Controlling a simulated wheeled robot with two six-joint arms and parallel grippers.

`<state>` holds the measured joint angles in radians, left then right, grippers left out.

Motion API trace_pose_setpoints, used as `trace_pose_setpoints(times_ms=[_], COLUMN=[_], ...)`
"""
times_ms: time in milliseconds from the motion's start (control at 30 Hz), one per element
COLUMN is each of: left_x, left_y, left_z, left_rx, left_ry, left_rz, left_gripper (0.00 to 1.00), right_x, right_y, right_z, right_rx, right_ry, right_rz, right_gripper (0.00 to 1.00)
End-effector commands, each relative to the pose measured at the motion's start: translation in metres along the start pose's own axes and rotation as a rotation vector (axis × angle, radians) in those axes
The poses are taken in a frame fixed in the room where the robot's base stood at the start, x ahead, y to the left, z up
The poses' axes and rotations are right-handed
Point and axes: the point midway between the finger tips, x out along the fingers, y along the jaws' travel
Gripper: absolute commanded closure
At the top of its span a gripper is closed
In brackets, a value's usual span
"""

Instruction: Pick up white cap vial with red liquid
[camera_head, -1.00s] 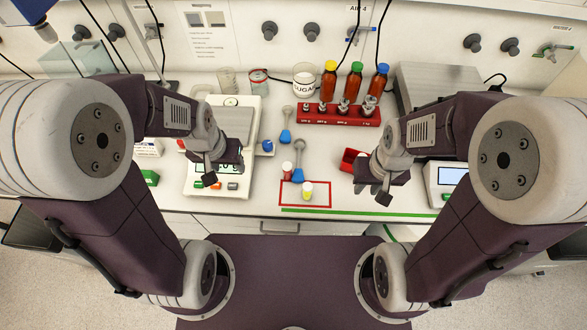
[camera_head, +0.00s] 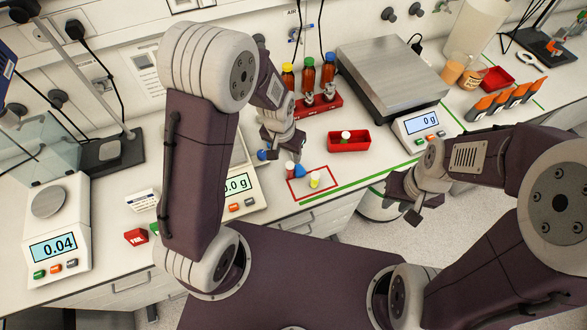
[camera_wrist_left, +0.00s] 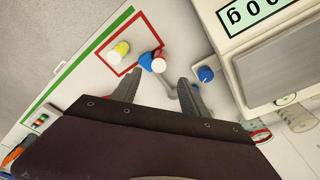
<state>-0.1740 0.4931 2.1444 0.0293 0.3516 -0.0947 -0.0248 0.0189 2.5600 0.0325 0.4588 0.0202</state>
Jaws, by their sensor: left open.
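The white cap vial with red liquid (camera_head: 290,169) stands on the bench by the left side of a red-outlined rectangle (camera_head: 333,193). In the left wrist view its white cap (camera_wrist_left: 158,65) shows just ahead of the fingers. A vial with yellow liquid (camera_head: 314,181) stands inside the rectangle; it also shows in the left wrist view (camera_wrist_left: 121,48). My left gripper (camera_wrist_left: 160,88) is open and empty, its fingers apart near the red vial. My right gripper (camera_head: 420,205) hangs at the right, away from the vials; its jaw opening is unclear.
A scale (camera_head: 238,187) stands to the left. A red tray (camera_head: 348,145) holding a vial and a red rack (camera_head: 318,107) with bottles behind it lie beyond. A green line (camera_head: 350,182) runs along the bench front.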

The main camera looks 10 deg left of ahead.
Motion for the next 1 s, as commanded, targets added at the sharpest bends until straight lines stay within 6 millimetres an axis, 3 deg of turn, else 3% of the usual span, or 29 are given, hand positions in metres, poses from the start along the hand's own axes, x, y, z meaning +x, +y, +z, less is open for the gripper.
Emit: trace_pose_setpoints(times_ms=[167,400,633,833,1000], left_x=[0.000,0.033,0.045,0.081,0.090], left_y=[0.002,0.002,0.002,0.002,0.002], left_z=[0.001,0.002,0.002,0.002,0.002], left_rx=[0.006,0.005,0.004,0.005,0.006], left_ry=[-0.004,-0.008,-0.007,-0.006,-0.003], left_rz=[0.001,0.002,0.001,0.001,0.001], left_gripper=[0.48,0.48,0.48,0.48,0.48], right_x=[-0.003,-0.011,-0.016,-0.022,-0.022], right_y=[0.000,0.000,0.000,0.000,0.000], right_z=[0.000,-0.001,-0.002,-0.002,-0.002], right_rx=[0.000,0.000,0.000,0.000,0.000], right_ry=[0.000,0.000,0.000,0.000,0.000], right_rz=[0.000,0.000,0.000,0.000,0.000], right_gripper=[0.72,0.72,0.72,0.72,0.72])
